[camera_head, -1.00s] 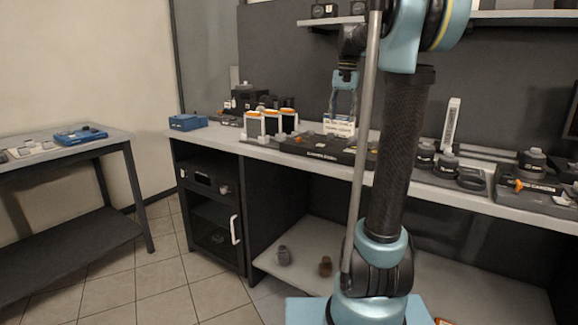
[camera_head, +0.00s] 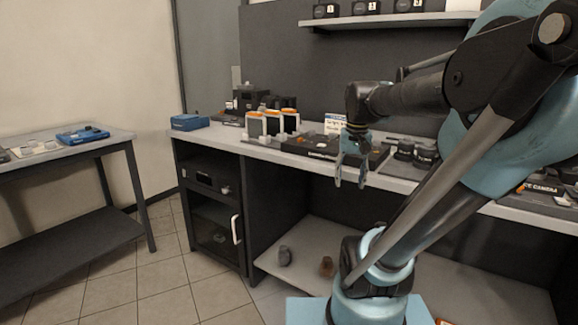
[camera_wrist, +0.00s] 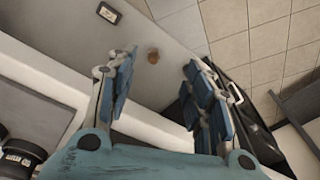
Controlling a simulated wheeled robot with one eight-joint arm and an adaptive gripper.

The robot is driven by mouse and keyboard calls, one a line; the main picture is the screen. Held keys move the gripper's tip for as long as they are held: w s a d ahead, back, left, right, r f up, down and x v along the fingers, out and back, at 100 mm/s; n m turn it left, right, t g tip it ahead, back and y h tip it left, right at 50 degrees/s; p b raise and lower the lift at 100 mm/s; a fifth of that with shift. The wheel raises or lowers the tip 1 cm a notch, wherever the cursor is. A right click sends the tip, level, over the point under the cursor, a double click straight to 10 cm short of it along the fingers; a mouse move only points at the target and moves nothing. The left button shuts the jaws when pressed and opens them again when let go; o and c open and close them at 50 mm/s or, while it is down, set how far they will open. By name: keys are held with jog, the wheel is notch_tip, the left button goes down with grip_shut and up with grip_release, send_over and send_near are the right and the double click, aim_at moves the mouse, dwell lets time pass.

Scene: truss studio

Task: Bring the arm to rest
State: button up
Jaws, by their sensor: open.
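My gripper (camera_head: 351,182) hangs downward in front of the workbench's front edge in the head view, fingers apart and nothing between them. In the wrist view my gripper (camera_wrist: 155,85) shows its two blue-padded fingers spread wide, with the lower shelf and tiled floor beyond them. My arm reaches in from the right, folded and leaning over the right part of the bench, hiding some of what stands there.
The workbench (camera_head: 225,138) carries orange-topped containers (camera_head: 254,125), a dark tray (camera_head: 318,147) and a blue box (camera_head: 189,122). Small brown (camera_head: 326,266) and grey (camera_head: 284,256) objects lie on the lower shelf. A side table (camera_head: 60,150) stands left, with open floor between.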

jog(key=s+f+n, duration=0.2)
jog(key=s+f, duration=0.9)
jog(key=f, duration=0.3)
jog(key=shift+f+t, duration=0.3)
jog(key=shift+d, duration=0.1)
jog(key=shift+w+f, duration=0.2)
jog(key=shift+w, duration=0.2)
